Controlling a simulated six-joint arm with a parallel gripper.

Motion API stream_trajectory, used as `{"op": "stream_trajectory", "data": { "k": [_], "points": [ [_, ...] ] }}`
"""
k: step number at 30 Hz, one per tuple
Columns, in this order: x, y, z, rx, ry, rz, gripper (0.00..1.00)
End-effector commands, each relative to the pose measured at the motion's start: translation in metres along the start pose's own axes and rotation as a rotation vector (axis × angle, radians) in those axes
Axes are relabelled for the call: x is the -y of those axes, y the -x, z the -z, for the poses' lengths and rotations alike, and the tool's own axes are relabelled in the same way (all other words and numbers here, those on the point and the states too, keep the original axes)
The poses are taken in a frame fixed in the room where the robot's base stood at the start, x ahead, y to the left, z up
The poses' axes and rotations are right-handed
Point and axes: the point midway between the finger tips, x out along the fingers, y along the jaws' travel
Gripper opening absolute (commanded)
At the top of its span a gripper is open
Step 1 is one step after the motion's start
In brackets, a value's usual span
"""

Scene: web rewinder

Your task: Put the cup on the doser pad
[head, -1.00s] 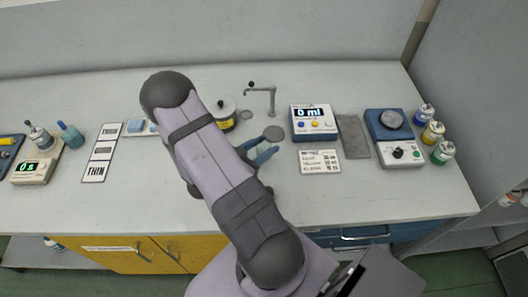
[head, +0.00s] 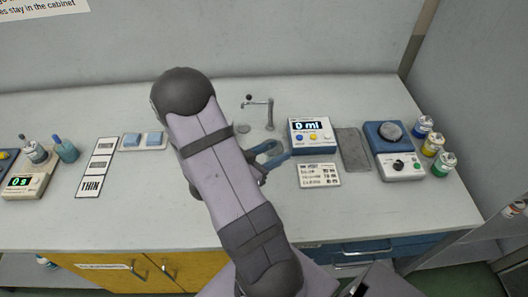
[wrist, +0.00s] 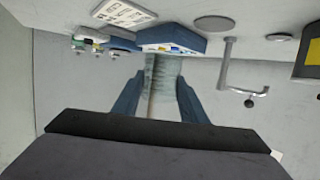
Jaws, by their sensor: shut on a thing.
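My gripper (wrist: 160,95) has its blue fingers shut on a clear, see-through cup (wrist: 162,80) in the wrist view. In the head view the gripper (head: 268,153) is left of the doser, and the cup cannot be made out. The doser (head: 312,133) is a white and blue box reading 0 ml. It also shows upside down beyond the cup in the wrist view (wrist: 170,47). A grey round pad (wrist: 214,23) lies beside the doser in the wrist view. In the head view the gripper hides that pad.
A metal tap (head: 269,112) stands behind the gripper, with a small grey disc (head: 242,129) near it. A card (head: 319,175), a grey mat (head: 352,148) and a blue device (head: 394,150) lie to the right. A yellow and black container (wrist: 308,60) shows at the wrist view's edge.

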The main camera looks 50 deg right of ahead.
Motion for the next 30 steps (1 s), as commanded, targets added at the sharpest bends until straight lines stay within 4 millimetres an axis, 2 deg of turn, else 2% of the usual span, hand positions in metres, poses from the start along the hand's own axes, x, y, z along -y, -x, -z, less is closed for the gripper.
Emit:
{"op": "stream_trajectory", "data": {
  "k": [1,5,9,11,15,18,30],
  "points": [
    [-0.008,-0.014,-0.009,0.000,-0.014,-0.037,0.18],
    [-0.007,-0.048,-0.011,-0.001,-0.043,-0.108,0.18],
    [0.020,-0.075,0.000,-0.002,-0.042,-0.108,0.18],
    [0.037,-0.081,0.007,-0.002,-0.034,-0.083,0.18],
    [0.073,-0.083,0.020,-0.002,-0.006,-0.006,0.18],
    [0.090,-0.083,0.022,-0.001,0.014,0.048,0.18],
    [0.095,-0.083,0.015,0.000,0.029,0.096,0.18]
  ]
}}
